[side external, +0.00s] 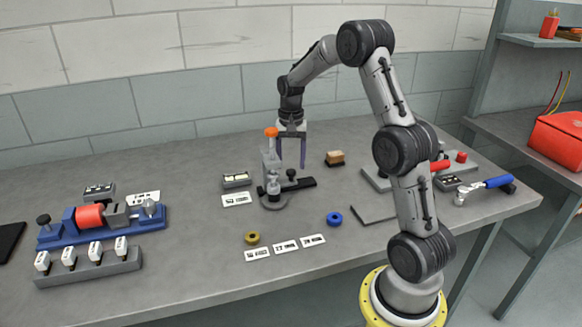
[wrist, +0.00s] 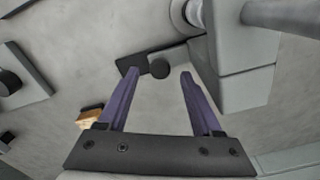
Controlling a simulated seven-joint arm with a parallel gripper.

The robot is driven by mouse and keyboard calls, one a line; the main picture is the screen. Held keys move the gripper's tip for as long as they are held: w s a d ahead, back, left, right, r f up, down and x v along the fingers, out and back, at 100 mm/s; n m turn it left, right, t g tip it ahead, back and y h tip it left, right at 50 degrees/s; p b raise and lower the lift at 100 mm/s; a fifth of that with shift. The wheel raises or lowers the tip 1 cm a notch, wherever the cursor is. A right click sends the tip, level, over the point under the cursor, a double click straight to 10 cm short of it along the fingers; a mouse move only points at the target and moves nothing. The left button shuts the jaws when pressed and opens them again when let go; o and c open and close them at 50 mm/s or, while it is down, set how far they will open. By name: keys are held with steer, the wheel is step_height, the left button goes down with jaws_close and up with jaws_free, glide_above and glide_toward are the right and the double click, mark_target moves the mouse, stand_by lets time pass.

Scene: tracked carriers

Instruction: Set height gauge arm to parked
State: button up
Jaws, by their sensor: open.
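The height gauge (side external: 268,166) stands upright mid-bench in the side view, with a grey column, an orange top and a round base. A dark arm (side external: 302,184) with a black knob sticks out to its right, low down. My gripper (side external: 291,164) points down beside the column, above the arm. In the wrist view its purple fingers (wrist: 160,73) are apart with nothing held. Contact with the column cannot be told.
A brown block (side external: 335,158) lies right of the gauge. Yellow (side external: 252,238) and blue (side external: 334,218) rings and label cards (side external: 285,246) lie in front. A blue fixture (side external: 100,225) and a grey rail (side external: 90,267) stand left. A red-handled clamp fixture (side external: 440,165) is right.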

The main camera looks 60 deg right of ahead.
steer(key=shift+f, duration=1.15)
jaws_close()
steer(key=shift+r, duration=0.1)
stand_by(0.5)
